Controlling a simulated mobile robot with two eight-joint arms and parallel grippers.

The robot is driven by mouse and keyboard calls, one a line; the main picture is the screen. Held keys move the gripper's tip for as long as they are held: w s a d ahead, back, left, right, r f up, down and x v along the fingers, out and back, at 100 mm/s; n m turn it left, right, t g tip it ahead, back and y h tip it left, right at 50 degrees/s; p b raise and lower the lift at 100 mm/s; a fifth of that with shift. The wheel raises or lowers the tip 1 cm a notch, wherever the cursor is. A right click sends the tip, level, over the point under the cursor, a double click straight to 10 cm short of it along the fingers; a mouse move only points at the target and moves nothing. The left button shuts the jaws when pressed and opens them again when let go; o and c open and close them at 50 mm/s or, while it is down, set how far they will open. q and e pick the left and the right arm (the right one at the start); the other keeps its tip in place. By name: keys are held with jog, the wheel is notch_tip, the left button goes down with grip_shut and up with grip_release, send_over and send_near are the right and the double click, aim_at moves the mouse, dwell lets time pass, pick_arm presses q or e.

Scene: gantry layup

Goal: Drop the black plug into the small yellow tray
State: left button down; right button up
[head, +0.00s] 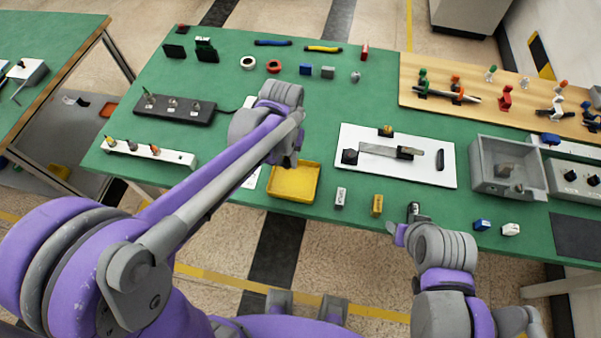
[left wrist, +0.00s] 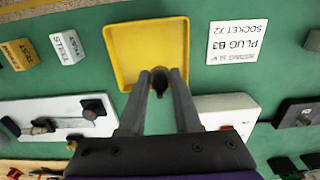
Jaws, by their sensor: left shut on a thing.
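The small yellow tray (head: 294,183) lies on the green bench near its front edge. It shows at the top of the left wrist view (left wrist: 147,32), looking empty in its visible part. My left gripper (head: 290,160) is at the tray's back edge in the head view, its fingertips largely hidden by the arm. In the left wrist view my left gripper (left wrist: 160,74) is shut on the black plug (left wrist: 159,86), which sits between the fingertips and overlaps the tray's edge. The height above the tray is unclear. My right gripper (head: 400,229) is at the bench's front edge; its jaws are unclear.
A printed card (left wrist: 235,36) lies beside the tray. Small grey (head: 340,197) and yellow (head: 377,205) blocks stand right of it. A white board (head: 440,175) with a dark-ended tool and a grey box (head: 482,183) are farther right. A dark socket strip (head: 174,109) stands left.

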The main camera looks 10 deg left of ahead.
pick_arm(q)
jog(key=shift+s+f+b, duration=0.1)
jog(key=shift+f+b, duration=1.6)
jog(key=shift+f, duration=1.2)
pick_arm(e)
jog(key=f, duration=0.2)
jog(key=s+f, duration=0.1)
jog(key=f, duration=0.1)
jog(key=shift+s+f, duration=0.1)
jog(key=shift+s, duration=0.1)
pick_arm(q)
jog(key=c, duration=0.5)
grip_release()
jog(key=shift+r, duration=0.1)
notch_tip(320, 180, up, 11)
jog(key=shift+f+p, duration=0.1)
jog(key=shift+p, duration=0.45)
pick_arm(e)
jog(key=shift+w+r, duration=0.15)
jog(key=shift+r, duration=0.45)
